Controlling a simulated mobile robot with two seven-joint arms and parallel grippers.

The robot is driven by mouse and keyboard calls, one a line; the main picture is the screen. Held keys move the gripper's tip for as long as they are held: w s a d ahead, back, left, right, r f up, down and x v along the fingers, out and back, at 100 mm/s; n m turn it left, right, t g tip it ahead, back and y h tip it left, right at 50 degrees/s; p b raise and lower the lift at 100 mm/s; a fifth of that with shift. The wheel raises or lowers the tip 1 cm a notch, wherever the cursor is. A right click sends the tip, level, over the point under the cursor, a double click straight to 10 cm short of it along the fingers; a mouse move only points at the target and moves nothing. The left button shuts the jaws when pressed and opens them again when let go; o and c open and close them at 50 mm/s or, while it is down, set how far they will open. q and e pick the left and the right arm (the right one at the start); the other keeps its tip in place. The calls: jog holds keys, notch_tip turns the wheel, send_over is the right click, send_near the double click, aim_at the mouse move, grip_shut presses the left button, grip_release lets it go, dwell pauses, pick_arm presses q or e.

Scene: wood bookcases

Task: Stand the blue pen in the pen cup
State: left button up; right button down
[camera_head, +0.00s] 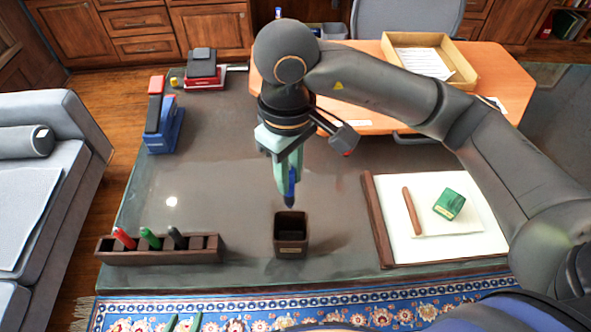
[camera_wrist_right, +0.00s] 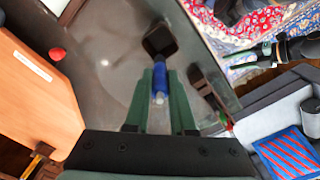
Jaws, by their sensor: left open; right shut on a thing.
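The blue pen (camera_head: 290,190) is held point-down by my right gripper (camera_head: 288,170), shut on its upper part. The dark brown square pen cup (camera_head: 291,246) stands on the glass desk top, and the pen's lower end is just above its opening in the head view. In the right wrist view the pen (camera_wrist_right: 160,78) is between the green fingers, and the pen cup (camera_wrist_right: 159,41) is beyond it. My left gripper (camera_head: 183,323) is open and empty at the bottom edge, over the rug; it also shows in the right wrist view (camera_wrist_right: 262,58).
A wooden holder (camera_head: 160,255) with red, green and dark pens stands left of the cup. A leather-edged pad (camera_head: 462,243) with a green box (camera_head: 449,204) lies right. A blue stapler (camera_head: 165,130) and a red-black item (camera_head: 203,72) stand further back.

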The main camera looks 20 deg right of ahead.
aim_at(290, 207)
jog(key=shift+s+f+b, duration=0.1)
jog(key=shift+f+b, duration=0.95)
jog(key=shift+f, duration=1.4)
notch_tip(290, 207, down, 4)
jog(key=b, duration=0.5)
jog(key=shift+f, duration=0.35)
jog(key=shift+f+b, duration=0.15)
jog(key=shift+b, duration=0.3)
jog(key=c, duration=0.8)
grip_release()
jog(key=shift+o, duration=0.6)
